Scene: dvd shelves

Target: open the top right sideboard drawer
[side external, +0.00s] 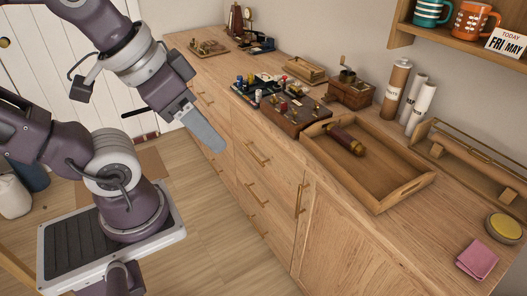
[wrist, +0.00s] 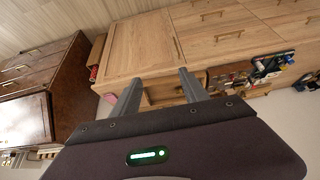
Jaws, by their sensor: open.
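The wooden sideboard (side external: 330,225) runs along the wall, with drawers on its left part and a door at right. The top drawer beside the door (side external: 262,148) looks shut, and its brass bar handle (side external: 257,154) is in plain view. That drawer front seems to show in the wrist view as well, with its handle (wrist: 229,35) right of the fingers. My gripper (side external: 208,130) hangs in the air in front of the drawers, left of that handle and apart from it. In the wrist view my gripper (wrist: 160,80) is open, with nothing between its fingers.
A wooden tray (side external: 395,170) holding a dark cylinder stands on the sideboard top. A tool-filled box (side external: 300,112), paper rolls (side external: 420,105) and a pink cloth (side external: 477,260) also stand there. A vertical door handle (side external: 301,199) juts out nearby.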

